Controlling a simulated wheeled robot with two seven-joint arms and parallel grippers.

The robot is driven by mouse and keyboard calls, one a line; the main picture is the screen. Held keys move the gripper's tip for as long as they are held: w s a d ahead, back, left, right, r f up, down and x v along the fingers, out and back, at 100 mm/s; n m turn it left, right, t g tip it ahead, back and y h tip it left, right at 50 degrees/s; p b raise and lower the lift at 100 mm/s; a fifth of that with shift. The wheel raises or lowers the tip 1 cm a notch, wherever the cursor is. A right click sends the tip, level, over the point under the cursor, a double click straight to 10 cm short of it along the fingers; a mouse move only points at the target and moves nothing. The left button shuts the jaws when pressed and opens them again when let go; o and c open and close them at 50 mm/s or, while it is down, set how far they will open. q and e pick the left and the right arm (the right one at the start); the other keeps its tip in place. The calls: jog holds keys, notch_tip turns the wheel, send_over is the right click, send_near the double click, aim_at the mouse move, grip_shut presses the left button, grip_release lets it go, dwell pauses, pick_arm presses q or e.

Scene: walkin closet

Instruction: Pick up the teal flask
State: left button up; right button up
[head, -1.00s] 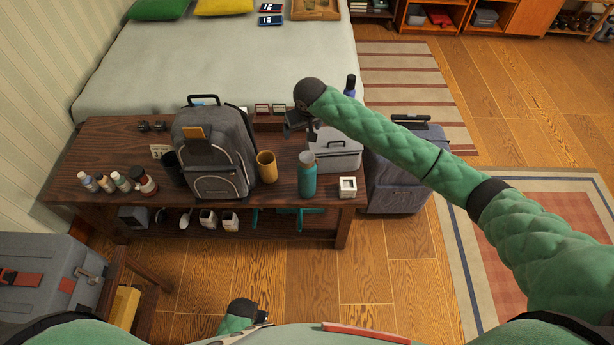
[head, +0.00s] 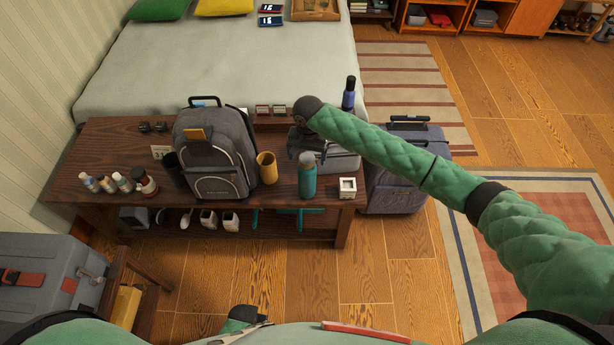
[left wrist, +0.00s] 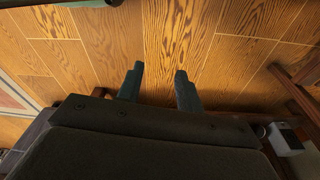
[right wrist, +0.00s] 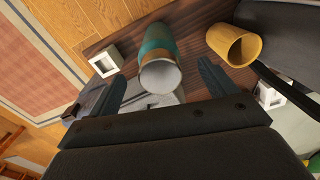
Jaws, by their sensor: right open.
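The teal flask (head: 307,183) stands upright near the front right of the dark wooden bench, with a grey cap. My right gripper (head: 308,155) is open and empty, above and just behind the flask's top. In the right wrist view the flask (right wrist: 158,45) shows cap-on beyond the gap between the spread fingers (right wrist: 163,78), and I see no contact. My left gripper (left wrist: 160,70) is open and empty over the wooden floor; its fingers are not clear in the head view.
A yellow cup (head: 266,168) and a grey backpack (head: 216,160) stand left of the flask. A small white square holder (head: 347,188) is to its right. A grey case (head: 340,160) sits behind, and a suitcase (head: 405,175) stands right of the bench (head: 110,150).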

aim_at(307, 176)
pick_arm(q)
jog(key=shift+s+a+f+p, duration=0.25)
jog(key=shift+a+f+p, duration=0.1)
jog(key=shift+f, duration=0.45)
jog(key=shift+s+a+f+p, duration=0.2)
jog(key=shift+s+f+p, duration=0.15)
jog(key=shift+f, duration=0.5)
jog(key=shift+s+a+f+p, duration=0.2)
jog(key=shift+a+f+p, duration=0.15)
jog(key=shift+f, duration=0.45)
pick_arm(e)
jog(key=shift+f, duration=2.35)
jog(key=c, duration=1.7)
jog(key=shift+w, duration=0.1)
